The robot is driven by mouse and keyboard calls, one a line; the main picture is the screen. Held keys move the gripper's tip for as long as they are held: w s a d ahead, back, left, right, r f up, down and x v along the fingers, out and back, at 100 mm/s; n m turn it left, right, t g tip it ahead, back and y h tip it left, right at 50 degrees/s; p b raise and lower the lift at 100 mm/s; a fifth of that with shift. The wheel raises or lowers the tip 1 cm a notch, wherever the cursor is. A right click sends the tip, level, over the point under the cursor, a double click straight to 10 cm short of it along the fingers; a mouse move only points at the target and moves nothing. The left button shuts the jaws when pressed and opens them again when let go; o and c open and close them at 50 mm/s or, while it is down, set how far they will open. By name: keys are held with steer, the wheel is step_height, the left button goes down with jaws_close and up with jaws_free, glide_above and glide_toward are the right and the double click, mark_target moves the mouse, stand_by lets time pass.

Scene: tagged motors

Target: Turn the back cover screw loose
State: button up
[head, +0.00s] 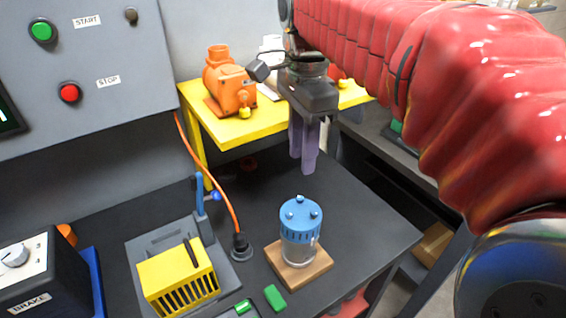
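A small motor with a ribbed blue cover (301,221) and a clear lower body (298,252) stands upright on a square wooden base (315,268) on the dark table. Several small screw heads show on top of the cover; the back one (300,199) is at the far edge. My gripper (304,168) points down, above and behind the motor in the picture, apart from it. Its two purple fingers appear side by side with nothing visible between them. Their opening is not clear from this angle.
A yellow stand (240,130) at the back holds an orange pump (230,88). A yellow vented block (178,278) sits left of the motor, by an orange cable (205,170) and its black plug (240,243). Green pieces (275,297) lie in front. The table's right side is clear.

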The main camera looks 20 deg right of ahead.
mark_target(300, 198)
step_height(300, 198, down, 10)
steer(key=shift+f, duration=0.15)
stand_by(0.3)
steer(key=shift+c, duration=0.3)
jaws_close()
